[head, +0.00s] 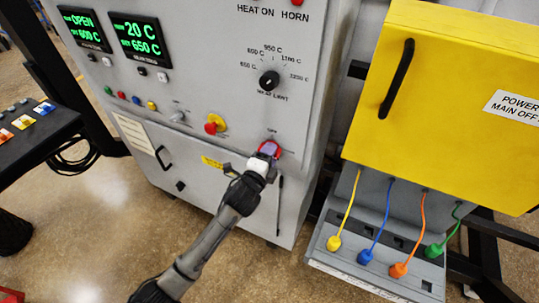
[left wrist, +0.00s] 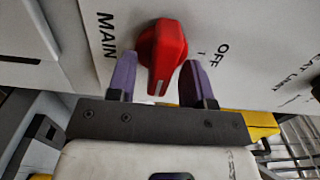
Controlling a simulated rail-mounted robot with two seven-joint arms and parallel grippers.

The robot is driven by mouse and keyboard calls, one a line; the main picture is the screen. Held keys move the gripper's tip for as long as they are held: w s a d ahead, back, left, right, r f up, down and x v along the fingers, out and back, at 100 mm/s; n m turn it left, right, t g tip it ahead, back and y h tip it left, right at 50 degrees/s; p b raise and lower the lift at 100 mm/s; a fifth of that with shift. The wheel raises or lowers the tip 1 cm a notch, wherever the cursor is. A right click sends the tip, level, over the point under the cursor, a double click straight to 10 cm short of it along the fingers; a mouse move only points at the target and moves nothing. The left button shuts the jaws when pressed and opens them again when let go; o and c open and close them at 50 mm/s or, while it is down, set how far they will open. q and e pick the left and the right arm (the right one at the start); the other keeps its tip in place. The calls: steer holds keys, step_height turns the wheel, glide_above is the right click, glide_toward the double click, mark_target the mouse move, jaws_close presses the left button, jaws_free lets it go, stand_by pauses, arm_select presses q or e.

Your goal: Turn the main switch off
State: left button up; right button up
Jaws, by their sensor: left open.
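The main switch is a red knob (left wrist: 165,52) on the grey cabinet front, with "MAIN" printed to its left and "OFF" to its right in the left wrist view. A pale mark shows on the knob's end nearest the gripper. My left gripper (left wrist: 158,62) is open, with one purple finger on each side of the knob. A small gap shows on the left; I cannot tell whether the right finger touches. It also shows in the head view (head: 264,157). My right gripper is not in view.
A red-and-yellow button (head: 215,124) and the heat limit dial (head: 269,81) are on the same panel. A yellow box (head: 440,90) with a black handle stands at the right, above a grey tray (head: 330,262) with coloured plugs. A black console (head: 35,125) is at left.

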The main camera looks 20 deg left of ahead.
arm_select(q)
jaws_close()
stand_by(0.3)
